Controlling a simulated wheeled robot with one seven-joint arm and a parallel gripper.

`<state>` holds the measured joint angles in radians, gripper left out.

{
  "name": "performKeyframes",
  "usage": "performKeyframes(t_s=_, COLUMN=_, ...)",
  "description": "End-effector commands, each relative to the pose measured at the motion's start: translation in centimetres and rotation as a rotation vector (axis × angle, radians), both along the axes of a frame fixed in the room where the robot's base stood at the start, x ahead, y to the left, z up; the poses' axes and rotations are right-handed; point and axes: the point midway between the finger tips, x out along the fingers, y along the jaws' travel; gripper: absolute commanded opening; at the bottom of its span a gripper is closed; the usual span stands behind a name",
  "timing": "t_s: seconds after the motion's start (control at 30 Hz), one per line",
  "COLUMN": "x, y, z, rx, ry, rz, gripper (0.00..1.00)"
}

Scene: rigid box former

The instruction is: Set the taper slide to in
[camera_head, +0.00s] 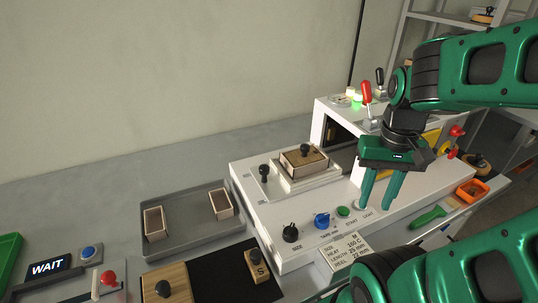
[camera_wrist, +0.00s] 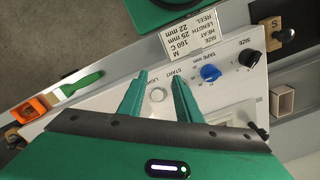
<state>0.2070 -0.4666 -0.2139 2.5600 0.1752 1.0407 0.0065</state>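No part in view carries a readable taper slide label, so I cannot tell which one it is. Candidate handles on the white machine (camera_head: 262,207) are a black knob (camera_head: 264,170) at its left, a red-handled lever (camera_head: 366,92) and a black-handled lever (camera_head: 380,76) on the raised housing, and red knobs (camera_head: 455,131) at its right. My gripper (camera_head: 379,204) points down above the machine's front, right of the green start button (camera_head: 343,211). Its fingers are apart and empty. In the wrist view the gripper (camera_wrist: 160,77) straddles a pale round button (camera_wrist: 157,94).
A black size dial (camera_head: 290,233) and blue tape dial (camera_head: 321,220) stand on the front panel beside a printed card (camera_head: 343,251). A block with a black knob (camera_head: 304,159) sits on the machine. A grey tray (camera_head: 184,233) holds two small boxes. The screen (camera_head: 47,268) reads WAIT.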

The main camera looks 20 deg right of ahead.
Motion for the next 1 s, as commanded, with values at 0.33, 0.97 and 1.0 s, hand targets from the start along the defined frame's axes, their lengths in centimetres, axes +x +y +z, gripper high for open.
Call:
performKeyframes(t_s=0.33, x=-0.7, y=0.1, z=0.7, rx=-0.005, ry=-0.013, rz=-0.003, gripper=0.42)
performKeyframes(t_s=0.97, x=22.0, y=13.2, z=7.9, rx=-0.037, ry=-0.019, rz=-0.201, gripper=0.42)
performKeyframes(t_s=1.0, x=22.6, y=14.2, z=8.0, rx=-0.030, ry=-0.017, rz=-0.210, gripper=0.42)
